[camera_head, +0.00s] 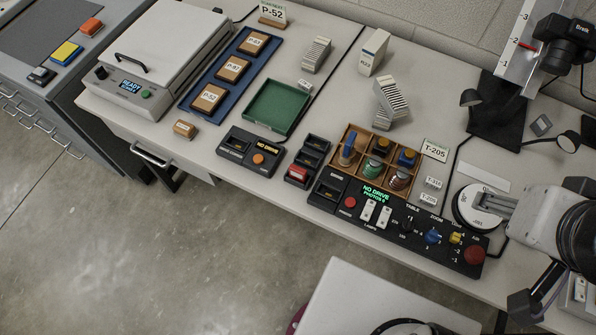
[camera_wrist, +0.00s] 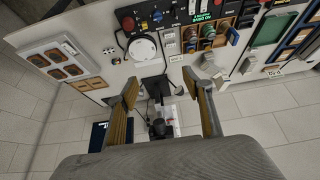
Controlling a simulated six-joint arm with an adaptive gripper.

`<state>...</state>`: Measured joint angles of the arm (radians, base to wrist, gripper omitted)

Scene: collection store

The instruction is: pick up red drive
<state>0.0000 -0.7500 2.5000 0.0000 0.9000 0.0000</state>
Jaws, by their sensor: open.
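In the head view my gripper (camera_head: 492,203) is at the right side, beside the white round turntable, well to the right of the red drive.
A black control panel (camera_head: 398,222) with knobs and a wooden box (camera_head: 345,166) of coloured reels stand between my gripper and the rack. A green tray (camera_head: 276,106) lies behind the reader (camera_head: 250,151). A lamp-and-camera stand (camera_head: 495,118) rises at the back right.

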